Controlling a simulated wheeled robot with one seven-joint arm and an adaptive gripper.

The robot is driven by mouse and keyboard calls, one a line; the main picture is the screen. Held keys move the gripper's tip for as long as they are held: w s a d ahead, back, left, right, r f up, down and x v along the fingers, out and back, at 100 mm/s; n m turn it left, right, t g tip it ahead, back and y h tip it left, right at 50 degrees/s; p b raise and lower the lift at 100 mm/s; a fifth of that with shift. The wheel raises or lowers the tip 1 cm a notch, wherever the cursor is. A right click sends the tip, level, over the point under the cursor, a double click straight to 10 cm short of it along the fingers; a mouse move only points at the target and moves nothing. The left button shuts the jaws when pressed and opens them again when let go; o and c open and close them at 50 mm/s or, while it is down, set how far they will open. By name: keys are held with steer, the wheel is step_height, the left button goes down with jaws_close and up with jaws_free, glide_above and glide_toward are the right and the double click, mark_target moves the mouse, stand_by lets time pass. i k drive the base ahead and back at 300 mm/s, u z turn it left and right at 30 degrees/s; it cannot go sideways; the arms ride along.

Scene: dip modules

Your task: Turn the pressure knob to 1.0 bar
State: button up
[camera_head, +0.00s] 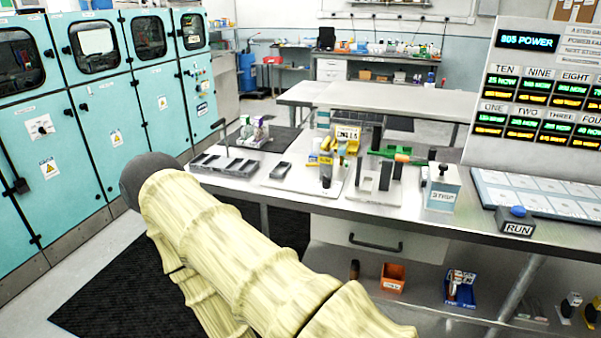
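I cannot make out a pressure knob or its scale for certain in this view. Teal cabinets (95,150) on the left carry small dark knobs and handles, too small to read. One cabinet has a small control panel (200,76) with little round parts and labels. A steel bench (335,206) in the middle holds small fixtures, including a grey box labelled STRIP (441,190) with a black knob-like top. My arm, in a pale yellow sleeve with a dark rounded joint, crosses the lower middle. My gripper is not in view.
A RUN box (515,222) with a blue button stands near the bench's right part, before a tall display board (540,90). An orange bin (393,277) and a blue bin (459,290) sit on the lower shelf. A dark mat (120,300) covers open floor before the cabinets.

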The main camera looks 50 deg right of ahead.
mark_target(326, 183)
steer(key=i, duration=0.75)
steer(key=z, duration=1.7)
